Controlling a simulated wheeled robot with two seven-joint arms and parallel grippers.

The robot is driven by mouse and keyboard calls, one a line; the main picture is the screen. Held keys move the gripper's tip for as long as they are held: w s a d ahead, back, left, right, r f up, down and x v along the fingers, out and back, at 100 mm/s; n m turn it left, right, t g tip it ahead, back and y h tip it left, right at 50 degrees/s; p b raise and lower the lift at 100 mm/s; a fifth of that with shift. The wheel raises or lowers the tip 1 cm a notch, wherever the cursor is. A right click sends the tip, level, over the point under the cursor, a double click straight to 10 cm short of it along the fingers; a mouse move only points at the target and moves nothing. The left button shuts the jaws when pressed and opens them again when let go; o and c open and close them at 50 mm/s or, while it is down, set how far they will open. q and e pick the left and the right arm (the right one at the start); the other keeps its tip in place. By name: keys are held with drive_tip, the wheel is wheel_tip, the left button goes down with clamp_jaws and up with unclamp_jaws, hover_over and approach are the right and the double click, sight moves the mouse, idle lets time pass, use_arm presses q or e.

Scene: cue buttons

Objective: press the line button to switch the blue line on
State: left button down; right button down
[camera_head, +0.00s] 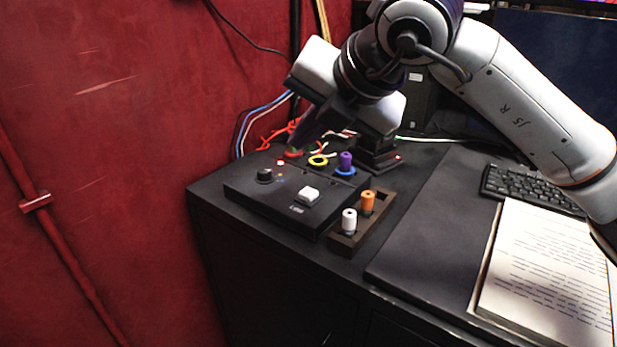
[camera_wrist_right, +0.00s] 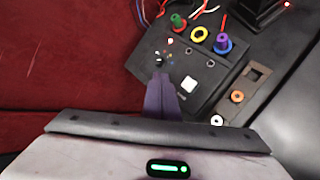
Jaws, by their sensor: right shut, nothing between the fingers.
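The white square button (camera_head: 308,194) sits on the black control box (camera_head: 252,197), with a small white label that seems to read "LINE" in front of it. It also shows in the wrist view (camera_wrist_right: 188,85), to the right of my fingertips. My right gripper (camera_head: 297,146) is shut and empty, its dark purple fingers pointing down above the back left of the box. My left gripper is not in view.
Red, yellow (camera_head: 318,160) and blue (camera_head: 345,171) rings line the box's back; a purple peg (camera_head: 346,159) stands in the blue one, a green peg (camera_wrist_right: 178,20) in the red. A wooden holder (camera_head: 346,240) with white and orange pegs stands right. Cables lie behind; a red wall is left.

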sight(312, 196)
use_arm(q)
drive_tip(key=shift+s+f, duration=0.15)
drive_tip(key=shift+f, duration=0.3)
use_arm(e)
drive_tip(key=shift+w+d+r+t+h, duration=0.35)
drive_tip(key=shift+w+d+r, duration=0.2)
drive_tip(key=shift+w+d, duration=0.2)
